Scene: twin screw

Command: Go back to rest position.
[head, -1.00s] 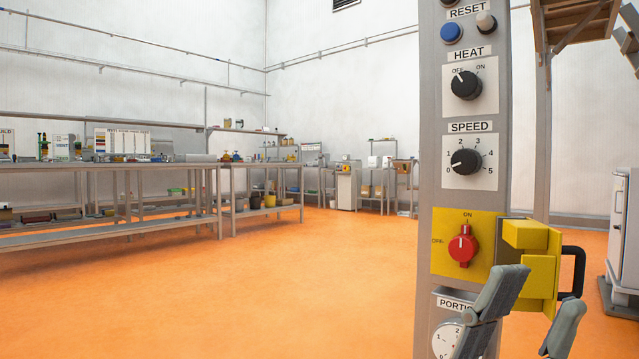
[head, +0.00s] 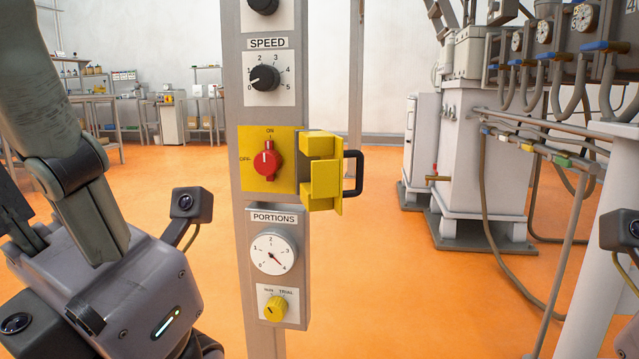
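My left gripper (head: 110,270) fills the lower left of the head view, with a grey body, a lit green strip and small cameras. One large finger rises past the top edge; its tip and the second finger's tip are not clear, so I cannot tell its opening. The gripper is apart from the control post (head: 235,215), to its left. Only a camera (head: 622,232) and an edge of grey body that seem to be my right gripper's show at the right border. Its fingers are out of view.
The post carries a speed knob (head: 263,78) at 0, a red switch (head: 267,160) pointing to ON, an opened yellow cover (head: 325,180), a portions dial (head: 274,254) near 4 and a yellow knob (head: 275,308). A white machine (head: 470,150) with hoses stands right. Orange floor lies between.

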